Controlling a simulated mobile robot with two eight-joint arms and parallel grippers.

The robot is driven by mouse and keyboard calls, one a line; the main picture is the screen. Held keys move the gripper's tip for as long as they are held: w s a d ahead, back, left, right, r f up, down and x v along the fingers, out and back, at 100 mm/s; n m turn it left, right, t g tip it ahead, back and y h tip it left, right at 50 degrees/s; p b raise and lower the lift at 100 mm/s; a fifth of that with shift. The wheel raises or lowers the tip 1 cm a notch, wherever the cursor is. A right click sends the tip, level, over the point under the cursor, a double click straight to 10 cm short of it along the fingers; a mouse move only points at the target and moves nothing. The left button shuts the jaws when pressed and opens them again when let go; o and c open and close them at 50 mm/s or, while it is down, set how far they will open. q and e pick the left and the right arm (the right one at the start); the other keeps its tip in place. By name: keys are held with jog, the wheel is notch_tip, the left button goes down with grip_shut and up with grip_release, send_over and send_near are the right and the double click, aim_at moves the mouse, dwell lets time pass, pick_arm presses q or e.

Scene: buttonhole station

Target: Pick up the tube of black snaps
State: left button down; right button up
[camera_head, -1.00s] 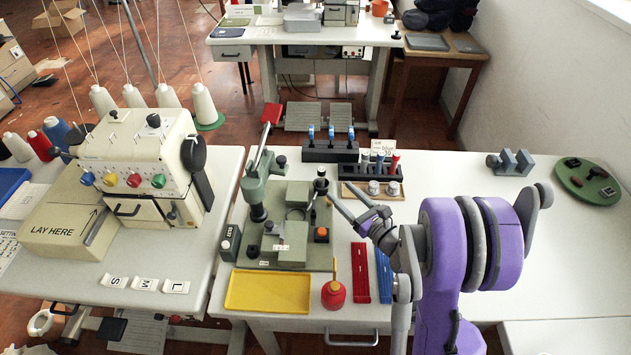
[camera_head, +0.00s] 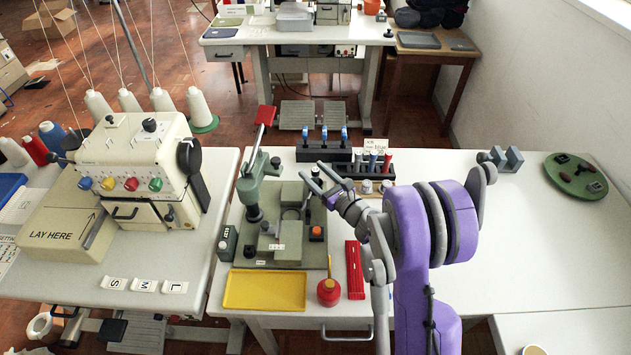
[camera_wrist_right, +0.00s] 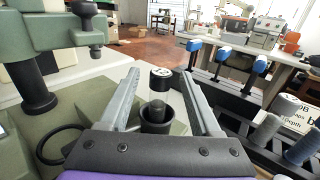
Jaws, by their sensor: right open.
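A dark upright piece with a wider black cap (camera_head: 315,172) stands at the back right of the green press base and looks like the tube of black snaps. In the wrist view the gripper (camera_wrist_right: 160,75) shows a gap between each finger and the cap. My left gripper is out of view.
The green press (camera_head: 254,187) stands left of the gripper. To its right are a rack with grey, blue and red tubes (camera_head: 372,160) and a black stand with blue-topped pieces (camera_head: 324,150).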

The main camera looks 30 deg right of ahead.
grip_shut()
jog(key=shift+r, duration=0.1)
